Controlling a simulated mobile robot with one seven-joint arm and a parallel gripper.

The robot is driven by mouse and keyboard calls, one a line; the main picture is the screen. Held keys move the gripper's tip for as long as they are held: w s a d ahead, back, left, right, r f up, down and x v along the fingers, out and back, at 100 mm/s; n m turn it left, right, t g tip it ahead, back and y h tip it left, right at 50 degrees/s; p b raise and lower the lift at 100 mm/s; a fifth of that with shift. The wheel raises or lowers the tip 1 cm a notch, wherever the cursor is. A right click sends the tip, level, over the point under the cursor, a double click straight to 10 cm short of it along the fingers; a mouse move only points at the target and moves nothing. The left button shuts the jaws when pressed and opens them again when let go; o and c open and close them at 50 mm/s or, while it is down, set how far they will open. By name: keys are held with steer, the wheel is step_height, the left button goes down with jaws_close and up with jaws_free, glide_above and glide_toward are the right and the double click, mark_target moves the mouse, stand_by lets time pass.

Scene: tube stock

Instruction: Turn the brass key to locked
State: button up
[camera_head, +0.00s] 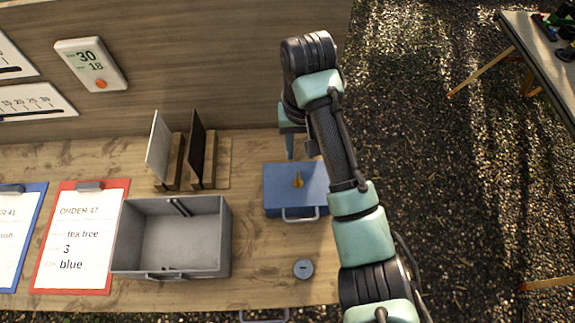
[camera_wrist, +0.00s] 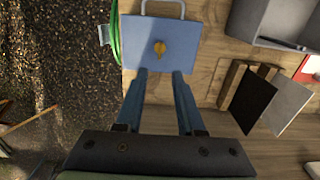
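The brass key (camera_head: 298,180) sits in the top face of a blue box (camera_head: 280,205) with a metal handle, near the table's right edge. In the wrist view the key (camera_wrist: 160,47) shows near the middle of the blue lid (camera_wrist: 140,28). My gripper (camera_wrist: 161,72) has its two blue fingers apart with nothing between them. The fingertips appear just short of the key, toward the box's back edge. In the head view my gripper (camera_head: 301,151) is partly hidden behind my arm. I cannot make out any lock markings.
A grey open bin (camera_head: 225,250) stands left of the box. Two upright panels in wooden holders (camera_head: 172,165) stand behind it. A grey round disc (camera_head: 303,269) lies in front of the box. A red clipboard (camera_head: 40,285) lies left. A green strip (camera_wrist: 114,35) runs beside the box.

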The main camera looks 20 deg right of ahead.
mark_target(298, 177)
step_height(298, 177, down, 12)
steer(key=shift+r, duration=0.1)
stand_by(0.4)
jaws_close()
